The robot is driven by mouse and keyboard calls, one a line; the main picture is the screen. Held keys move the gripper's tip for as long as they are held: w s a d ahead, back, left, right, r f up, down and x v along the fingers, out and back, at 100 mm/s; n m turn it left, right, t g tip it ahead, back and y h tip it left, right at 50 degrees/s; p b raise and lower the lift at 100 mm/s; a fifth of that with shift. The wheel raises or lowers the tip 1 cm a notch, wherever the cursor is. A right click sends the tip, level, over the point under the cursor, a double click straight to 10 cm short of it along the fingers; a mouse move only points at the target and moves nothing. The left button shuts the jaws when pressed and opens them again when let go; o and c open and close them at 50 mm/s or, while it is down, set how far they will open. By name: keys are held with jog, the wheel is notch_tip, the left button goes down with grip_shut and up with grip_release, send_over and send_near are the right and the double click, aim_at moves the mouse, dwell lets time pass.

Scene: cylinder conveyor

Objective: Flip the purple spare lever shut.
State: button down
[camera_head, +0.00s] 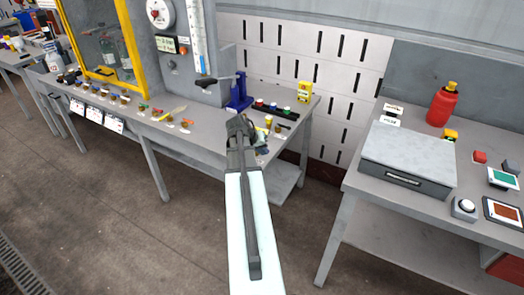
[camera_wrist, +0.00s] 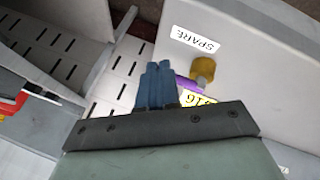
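In the wrist view, the purple spare lever (camera_wrist: 187,83) shows as a short purple piece beside a brass-coloured valve body (camera_wrist: 204,68). A white label reading SPARE (camera_wrist: 194,40) is just above it, and a yellow tag (camera_wrist: 198,100) lies below, partly hidden by my gripper. My gripper (camera_wrist: 158,66) has its two blue-grey fingers together, with nothing visible between them. The fingers are just left of the lever; I cannot tell whether they touch it. In the head view, my gripper (camera_head: 240,122) is over the right end of the long bench, and the lever cannot be made out.
The long grey bench (camera_head: 190,143) carries several small valves, a blue stand (camera_head: 239,95) and a yellow bottle (camera_head: 304,91). A second bench at right holds a grey box (camera_head: 408,160) and a red bottle (camera_head: 443,105). A floor gap separates the benches.

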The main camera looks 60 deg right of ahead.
dwell(0.3)
jog(key=a, duration=0.2)
jog(key=a+r, duration=0.1)
jog(key=a, duration=0.1)
jog(key=shift+s+a, duration=0.15)
jog(key=shift+a, duration=0.05)
jog(key=s+a+r, duration=0.3)
jog(key=r, duration=0.5)
jog(key=shift+s+a, duration=0.15)
jog(key=shift+a, duration=0.25)
